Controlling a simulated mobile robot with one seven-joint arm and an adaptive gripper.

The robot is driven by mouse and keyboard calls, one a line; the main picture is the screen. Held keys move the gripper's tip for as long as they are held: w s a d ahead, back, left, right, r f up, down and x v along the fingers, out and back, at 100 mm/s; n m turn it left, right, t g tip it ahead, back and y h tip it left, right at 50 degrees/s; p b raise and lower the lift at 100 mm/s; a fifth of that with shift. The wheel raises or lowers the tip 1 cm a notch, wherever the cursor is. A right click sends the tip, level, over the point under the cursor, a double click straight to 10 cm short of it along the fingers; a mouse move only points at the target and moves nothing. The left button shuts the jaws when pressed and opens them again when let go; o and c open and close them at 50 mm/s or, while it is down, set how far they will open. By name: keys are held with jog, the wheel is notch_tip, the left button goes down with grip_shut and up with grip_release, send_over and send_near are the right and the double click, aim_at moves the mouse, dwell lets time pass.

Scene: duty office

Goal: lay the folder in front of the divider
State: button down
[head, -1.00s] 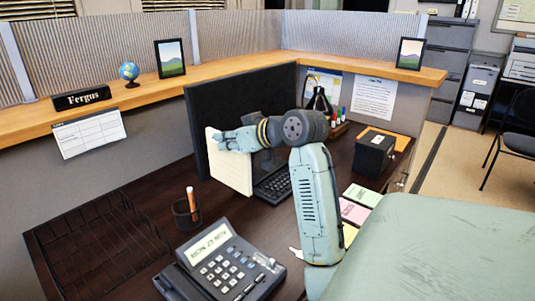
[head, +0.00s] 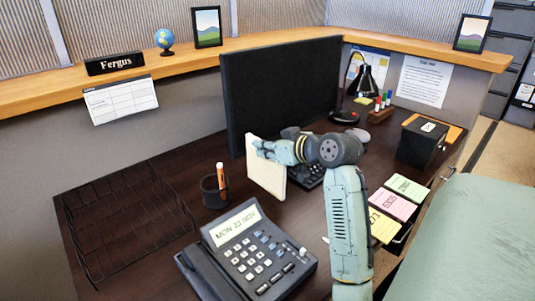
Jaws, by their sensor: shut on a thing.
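The cream folder (head: 266,176) is held upright in front of the large black screen, with its broad face turned partly to the left. My gripper (head: 262,148) is shut on the folder's upper part; the fingertips are small and partly hidden. A low black wire rack (head: 105,262) lies on the desk at the left. Thin upright wires show along its sides, but I cannot tell which part is the divider. The folder is to the right of the rack and apart from it. I cannot tell whether its lower edge touches the desk.
A pen cup (head: 214,192) stands between rack and folder. A desk phone (head: 246,252) is at the front. The black screen (head: 283,90) stands behind the folder, with a keyboard (head: 309,177) partly hidden. Sticky notes (head: 390,204) and a black box (head: 421,142) are at the right.

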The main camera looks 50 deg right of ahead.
aim_at(265, 167)
jog(key=shift+f, duration=1.55)
jog(key=c, duration=1.7)
grip_release()
jog(key=shift+o, duration=0.2)
